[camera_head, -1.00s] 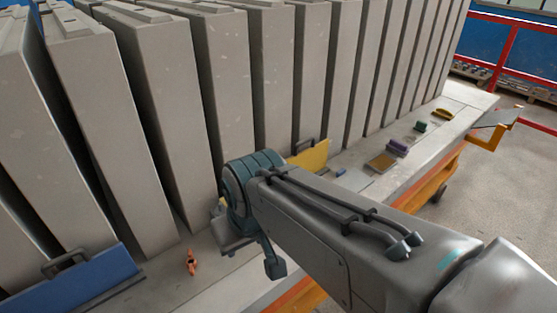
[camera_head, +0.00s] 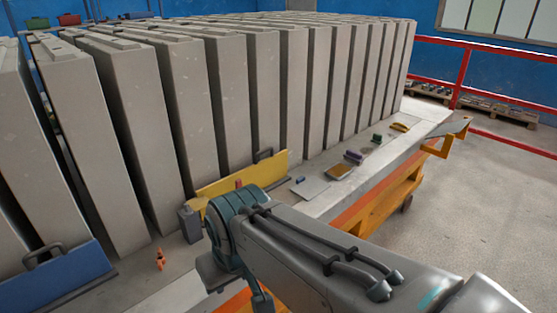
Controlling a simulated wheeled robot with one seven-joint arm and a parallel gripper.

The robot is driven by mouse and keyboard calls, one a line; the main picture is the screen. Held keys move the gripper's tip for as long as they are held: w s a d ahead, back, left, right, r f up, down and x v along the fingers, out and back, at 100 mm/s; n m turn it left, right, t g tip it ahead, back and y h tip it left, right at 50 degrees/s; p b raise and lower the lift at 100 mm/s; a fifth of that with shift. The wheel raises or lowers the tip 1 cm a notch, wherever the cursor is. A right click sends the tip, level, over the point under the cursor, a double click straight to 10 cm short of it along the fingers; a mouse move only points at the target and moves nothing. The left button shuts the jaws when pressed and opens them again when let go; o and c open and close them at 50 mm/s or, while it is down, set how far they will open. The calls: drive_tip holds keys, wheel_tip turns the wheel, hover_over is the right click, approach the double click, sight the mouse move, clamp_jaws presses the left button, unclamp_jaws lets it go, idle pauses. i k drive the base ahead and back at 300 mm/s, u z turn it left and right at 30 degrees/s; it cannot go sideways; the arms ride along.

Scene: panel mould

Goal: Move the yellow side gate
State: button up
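The yellow side gate (camera_head: 243,173) is a long low plate with a dark handle on its right part. It stands upright along the foot of the grey panels, on the light ledge. My gripper (camera_head: 245,290) is at the lower middle, in front of and below the gate's left part. My arm's wrist overlaps the gate's lower left edge in this view. The fingertips are mostly hidden by the wrist, so I cannot tell whether the gripper is open or whether it touches anything.
A blue side gate (camera_head: 60,278) with a handle stands at the lower left. A grey bottle-like object (camera_head: 190,224) and a small orange item (camera_head: 160,259) are on the ledge. Red railings (camera_head: 460,75) stand behind.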

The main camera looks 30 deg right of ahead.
sight(263, 173)
drive_tip(key=u, duration=0.05)
drive_tip(key=k, duration=0.6)
drive_tip(key=z, duration=1.1)
drive_tip(key=i, duration=1.75)
drive_tip(key=u, duration=0.6)
